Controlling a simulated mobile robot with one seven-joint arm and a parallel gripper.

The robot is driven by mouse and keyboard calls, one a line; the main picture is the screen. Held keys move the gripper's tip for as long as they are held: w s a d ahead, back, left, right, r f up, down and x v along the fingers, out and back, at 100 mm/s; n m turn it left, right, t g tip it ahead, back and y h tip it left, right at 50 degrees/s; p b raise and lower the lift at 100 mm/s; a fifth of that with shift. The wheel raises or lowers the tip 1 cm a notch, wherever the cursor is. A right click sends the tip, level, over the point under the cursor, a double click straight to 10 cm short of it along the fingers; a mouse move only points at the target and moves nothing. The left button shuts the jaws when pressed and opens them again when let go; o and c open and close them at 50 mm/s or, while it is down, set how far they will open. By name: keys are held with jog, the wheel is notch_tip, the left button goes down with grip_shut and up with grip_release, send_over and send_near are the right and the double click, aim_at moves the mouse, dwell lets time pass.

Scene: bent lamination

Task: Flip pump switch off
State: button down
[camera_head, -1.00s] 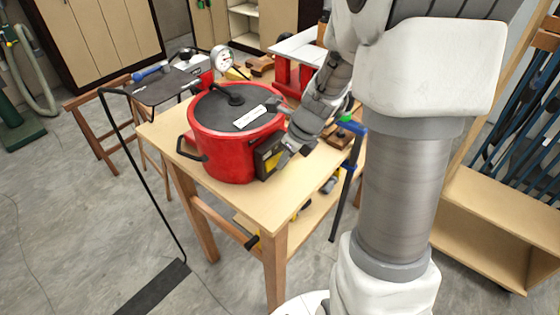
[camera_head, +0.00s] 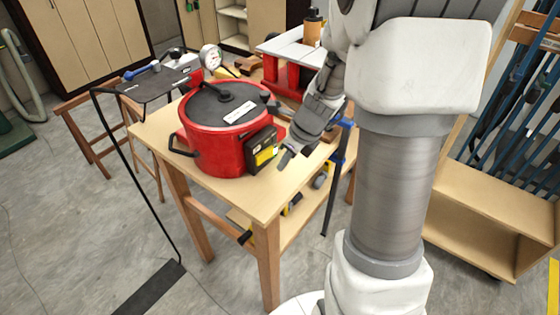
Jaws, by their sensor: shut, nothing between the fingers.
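A red round pot (camera_head: 212,150) with a dark lid (camera_head: 218,103) and a pressure gauge (camera_head: 210,57) stands on a wooden table. A dark box with a yellow label (camera_head: 262,153) is fixed to its right side, facing my arm. The pump switch itself is too small to make out. My gripper (camera_head: 286,160) is shut and empty, pointing down just right of the box, with a small gap between them.
The wooden table (camera_head: 262,198) has bare room in front of the pot. A red and white machine (camera_head: 290,60) stands behind it. A black stand (camera_head: 150,205) is at the left. A wooden rack (camera_head: 490,215) is at the right.

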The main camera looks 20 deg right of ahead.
jog(key=p+v, duration=0.1)
jog(key=v, duration=0.9)
jog(key=shift+s+a+p, duration=0.25)
jog(key=shift+a+p, duration=0.05)
jog(key=shift+p, duration=0.1)
jog(key=s+a+r+n+t+h, duration=0.1)
jog(key=s+a+r+n, duration=0.4)
jog(key=n, duration=0.9)
jog(key=s+a+r+n+t+h, duration=0.1)
jog(key=s+a+r+n, duration=0.4)
jog(key=s+n, duration=0.4)
jog(key=n, duration=0.6)
jog(key=shift+s, duration=0.3)
jog(key=shift+a+n, duration=0.1)
jog(key=shift+n, duration=0.2)
